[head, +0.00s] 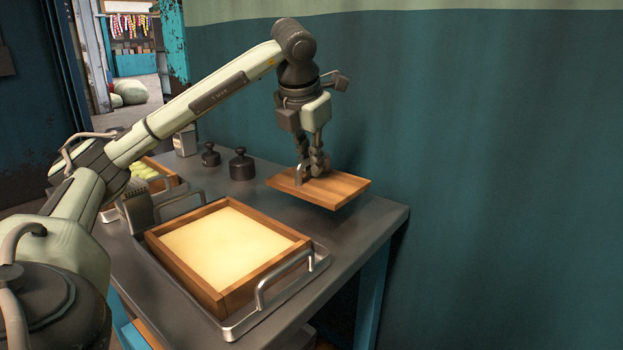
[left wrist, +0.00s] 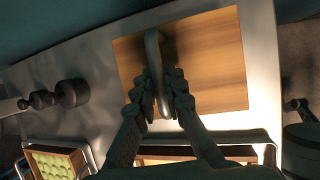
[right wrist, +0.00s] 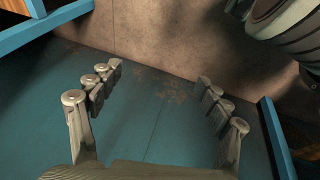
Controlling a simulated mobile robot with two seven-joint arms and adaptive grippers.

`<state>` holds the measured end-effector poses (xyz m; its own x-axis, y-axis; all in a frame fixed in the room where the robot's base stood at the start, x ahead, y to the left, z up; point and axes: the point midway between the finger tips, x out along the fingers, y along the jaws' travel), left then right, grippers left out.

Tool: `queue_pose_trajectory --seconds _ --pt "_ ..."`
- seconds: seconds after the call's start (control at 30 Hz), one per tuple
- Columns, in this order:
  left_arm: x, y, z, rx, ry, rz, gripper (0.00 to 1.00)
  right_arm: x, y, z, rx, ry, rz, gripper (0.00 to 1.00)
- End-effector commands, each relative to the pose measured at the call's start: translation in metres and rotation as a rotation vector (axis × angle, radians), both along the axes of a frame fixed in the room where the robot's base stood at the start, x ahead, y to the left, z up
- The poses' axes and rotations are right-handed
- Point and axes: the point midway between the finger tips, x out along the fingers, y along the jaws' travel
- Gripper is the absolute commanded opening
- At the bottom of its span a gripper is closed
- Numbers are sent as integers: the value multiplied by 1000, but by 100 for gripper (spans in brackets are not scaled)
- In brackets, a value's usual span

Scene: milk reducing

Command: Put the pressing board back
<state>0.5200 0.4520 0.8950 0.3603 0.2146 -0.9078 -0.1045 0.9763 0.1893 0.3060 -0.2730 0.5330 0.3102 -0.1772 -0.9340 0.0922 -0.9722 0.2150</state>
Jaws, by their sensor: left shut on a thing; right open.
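The pressing board (head: 345,188) is a flat wooden board with a metal handle, at the back right of the grey table in the head view. My left gripper (head: 316,168) is above it, shut on the handle. The left wrist view shows the fingers (left wrist: 160,90) on both sides of the handle and the board (left wrist: 215,65) beneath. A wooden frame (head: 182,281) filled with smooth pale-yellow material sits on a metal tray (head: 319,261) in front. My right gripper (right wrist: 158,82) is open and empty.
Two dark weights (head: 242,165) (head: 210,155) stand left of the board on the table (head: 372,222). A second wooden box (head: 160,167) with pale-green pieces is partly behind my left arm. A teal wall (head: 480,150) rises behind the table. The tabletop between board and tray is clear.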

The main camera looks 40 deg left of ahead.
Motion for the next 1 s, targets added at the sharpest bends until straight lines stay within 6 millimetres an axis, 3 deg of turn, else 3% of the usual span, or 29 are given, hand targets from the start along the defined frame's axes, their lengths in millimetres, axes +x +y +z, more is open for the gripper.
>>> queue_pose_trajectory --seconds 0.3,0.73,0.77,0.9,1.0 --pt "1 1 -38 2 -1 3 0 19 14 6 25 -92 34 78" --pt "1 0 -41 1 -2 1 0 24 17 8 31 -116 43 78" --pt "1 0 -42 1 -1 1 13 25 18 8 32 -119 44 78" --pt "1 0 -41 1 0 1 30 25 17 8 31 -119 44 78" --pt "1 0 -41 1 0 1 31 25 17 8 31 -118 43 78"
